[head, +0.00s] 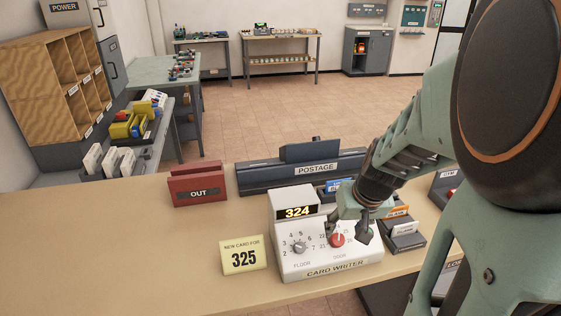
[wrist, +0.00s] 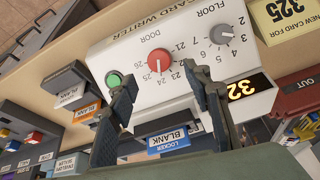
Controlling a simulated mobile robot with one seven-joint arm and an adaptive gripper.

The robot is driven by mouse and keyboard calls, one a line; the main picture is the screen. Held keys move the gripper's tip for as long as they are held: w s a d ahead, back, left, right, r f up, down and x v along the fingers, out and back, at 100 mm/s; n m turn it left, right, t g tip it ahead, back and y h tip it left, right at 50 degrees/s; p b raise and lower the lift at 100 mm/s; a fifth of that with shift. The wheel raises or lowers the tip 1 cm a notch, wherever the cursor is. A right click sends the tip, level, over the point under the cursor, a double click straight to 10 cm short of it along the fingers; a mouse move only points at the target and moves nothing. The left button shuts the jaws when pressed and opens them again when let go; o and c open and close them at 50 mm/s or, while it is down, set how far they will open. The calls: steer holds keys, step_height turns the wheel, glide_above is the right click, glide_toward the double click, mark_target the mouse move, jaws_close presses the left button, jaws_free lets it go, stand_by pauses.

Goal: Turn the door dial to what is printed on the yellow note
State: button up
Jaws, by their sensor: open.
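The yellow note (head: 243,256) stands left of the card writer (head: 328,267) and reads "NEW CARD FOR 325"; it also shows in the wrist view (wrist: 282,20). The card writer's display (head: 297,212) reads 324. Its red door dial (head: 337,240) sits right of the grey floor dial (head: 299,247). In the wrist view the door dial (wrist: 158,62) has its white mark pointing toward 24, with 25 beside it. My gripper (head: 349,222) is open and empty. Its fingers (wrist: 158,72) are spread on either side of the door dial; I cannot tell whether they touch it.
A green button (wrist: 114,79) is on the card writer beyond the door dial. A red OUT holder (head: 198,186) and a dark POSTAGE rack (head: 300,172) stand behind. Card trays (head: 403,232) are close on the right. The table's left part (head: 100,235) is clear.

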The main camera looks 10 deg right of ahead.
mark_target(339, 238)
steer(key=b+x, duration=0.3)
steer(key=x, duration=0.3)
steer(key=shift+w+f, duration=0.15)
steer(key=shift+f, duration=0.2)
steer(key=c, duration=1.2)
steer(key=shift+o, duration=0.2)
steer(key=m+b, duration=0.1)
steer(key=m, duration=0.2)
steer(key=shift+d+y, duration=0.15)
steer(key=shift+y, duration=0.25)
steer(key=shift+d+m+y+b, duration=0.1)
steer(key=shift+m+y+b, duration=0.4)
steer(key=shift+m, duration=1.6)
